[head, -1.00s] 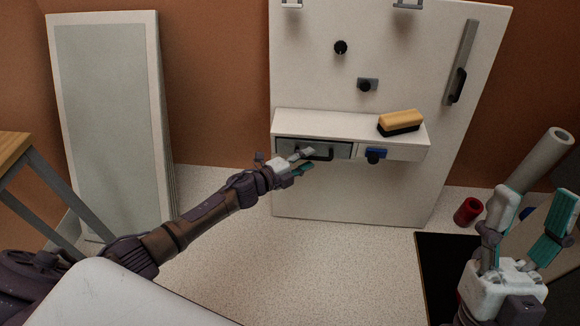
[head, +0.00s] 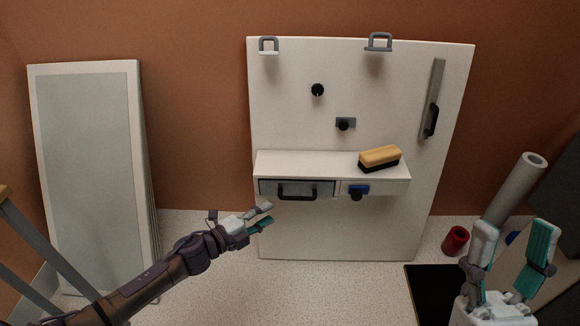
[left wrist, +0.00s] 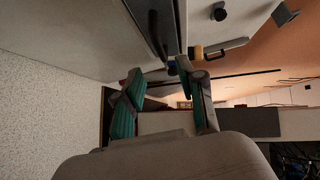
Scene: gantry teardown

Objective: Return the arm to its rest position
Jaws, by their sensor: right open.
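My left gripper (head: 266,216) is open and empty. It is in front of the panel, below and left of the grey drawer (head: 325,189), apart from its black handle (head: 297,197). In the left wrist view my left gripper (left wrist: 163,90) shows its two teal-padded fingers spread, with nothing between them. My left arm stretches in from the lower left over the speckled floor. My right gripper (head: 515,228) is open and empty at the lower right, fingers pointing up.
A framed board (head: 85,180) leans at left. A red cylinder (head: 456,240) and a grey tube (head: 515,190) are at right. The floor (head: 215,285) between is clear.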

